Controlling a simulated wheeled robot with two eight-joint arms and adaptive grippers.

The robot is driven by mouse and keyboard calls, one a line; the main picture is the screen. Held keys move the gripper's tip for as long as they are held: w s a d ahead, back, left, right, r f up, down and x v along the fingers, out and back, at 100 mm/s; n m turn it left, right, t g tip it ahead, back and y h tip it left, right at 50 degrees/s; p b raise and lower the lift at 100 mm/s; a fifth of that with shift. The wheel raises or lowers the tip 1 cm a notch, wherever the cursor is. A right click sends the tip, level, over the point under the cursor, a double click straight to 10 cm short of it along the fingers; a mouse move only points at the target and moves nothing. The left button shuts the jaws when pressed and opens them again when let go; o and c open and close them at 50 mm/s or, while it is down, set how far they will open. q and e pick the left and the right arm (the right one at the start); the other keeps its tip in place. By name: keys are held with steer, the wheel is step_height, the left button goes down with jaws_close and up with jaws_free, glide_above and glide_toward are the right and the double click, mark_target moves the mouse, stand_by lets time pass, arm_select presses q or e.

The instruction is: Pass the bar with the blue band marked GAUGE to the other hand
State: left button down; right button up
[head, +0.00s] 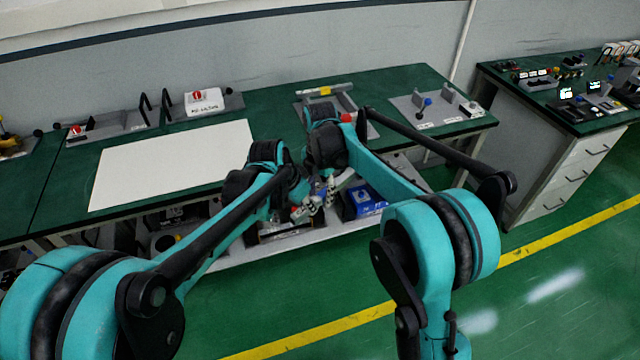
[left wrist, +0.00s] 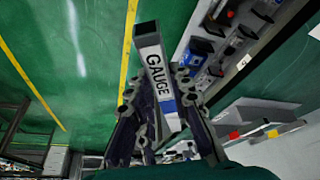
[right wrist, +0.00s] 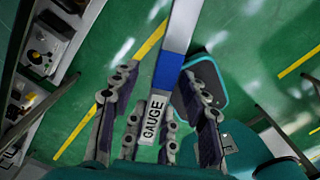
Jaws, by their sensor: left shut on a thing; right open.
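The bar is grey, with a white label marked GAUGE and a blue band. In the left wrist view the bar (left wrist: 155,62) lies between the fingers of my left gripper (left wrist: 152,92), which is shut on it; one end sticks out beyond the fingertips. In the right wrist view the bar (right wrist: 181,30) runs between the spread fingers of my right gripper (right wrist: 158,88), with the label near the palm and the blue band near the fingertips. My right gripper is open around the bar. In the head view both grippers meet in front of the bench, and the bar is hardly visible there.
The green bench (head: 270,112) carries a white sheet (head: 170,160) and several fixtures along the back. A lower shelf (head: 285,243) holds a blue box (head: 366,200) and other parts close behind the grippers. A second bench (head: 560,90) stands at right. The green floor in front is clear.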

steer(key=shift+f, duration=0.15)
jaws_close()
arm_select(q)
steer(key=c, duration=1.3)
jaws_free()
